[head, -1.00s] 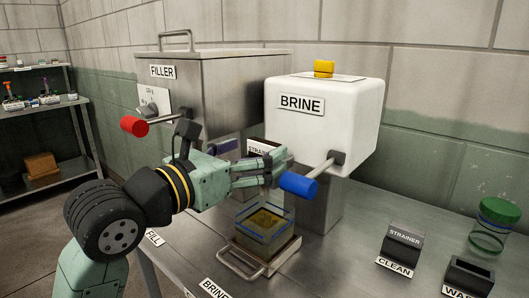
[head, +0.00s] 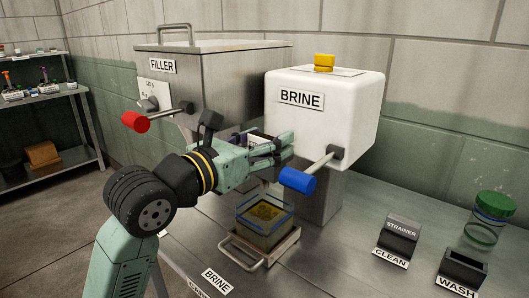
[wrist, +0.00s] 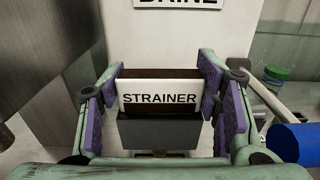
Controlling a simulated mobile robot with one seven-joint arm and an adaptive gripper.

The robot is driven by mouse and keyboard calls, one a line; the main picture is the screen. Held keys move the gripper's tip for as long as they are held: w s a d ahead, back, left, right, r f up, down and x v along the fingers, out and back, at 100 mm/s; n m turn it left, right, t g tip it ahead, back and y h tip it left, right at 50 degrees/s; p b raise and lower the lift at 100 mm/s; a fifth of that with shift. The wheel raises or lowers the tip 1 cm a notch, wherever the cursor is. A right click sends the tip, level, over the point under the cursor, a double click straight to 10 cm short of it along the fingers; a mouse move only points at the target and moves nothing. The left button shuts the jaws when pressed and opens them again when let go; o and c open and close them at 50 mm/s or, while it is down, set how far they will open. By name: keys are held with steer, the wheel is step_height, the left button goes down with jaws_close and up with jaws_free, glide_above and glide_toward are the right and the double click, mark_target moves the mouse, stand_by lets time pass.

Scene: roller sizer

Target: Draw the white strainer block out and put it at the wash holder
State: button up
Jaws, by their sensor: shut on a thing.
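The white strainer block (wrist: 160,98), labelled STRAINER, sits between the purple finger pads of my gripper (wrist: 163,95) in the wrist view. The fingers are shut on its two sides. A dark slot-like edge shows behind its top and a grey block below it. In the head view my gripper (head: 285,143) is at the left side of the white BRINE box (head: 345,100), and the fingers mostly hide the block. The wash holder (head: 464,266), a dark slotted block labelled WASH, stands at the lower right of the steel table and looks empty.
The CLEAN strainer holder (head: 398,238) stands left of the wash holder, with a green-lidded jar (head: 490,215) behind. A blue-handled lever (head: 298,181) juts out just right of my gripper. A container (head: 264,222) on a handled tray sits below. The red-handled FILLER (head: 220,85) is left.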

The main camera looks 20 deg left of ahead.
mark_target(265, 136)
steer(key=c, duration=0.5)
steer(key=shift+r, duration=0.1)
steer(key=shift+r+p, duration=0.4)
steer(key=shift+r, duration=0.15)
step_height(265, 136, up, 7)
steer(key=p, duration=0.3)
steer(key=shift+f+p, duration=0.2)
steer(key=shift+p, duration=0.15)
steer(key=b+v, duration=0.5)
steer(key=v, duration=1.3)
steer(key=shift+f, duration=0.4)
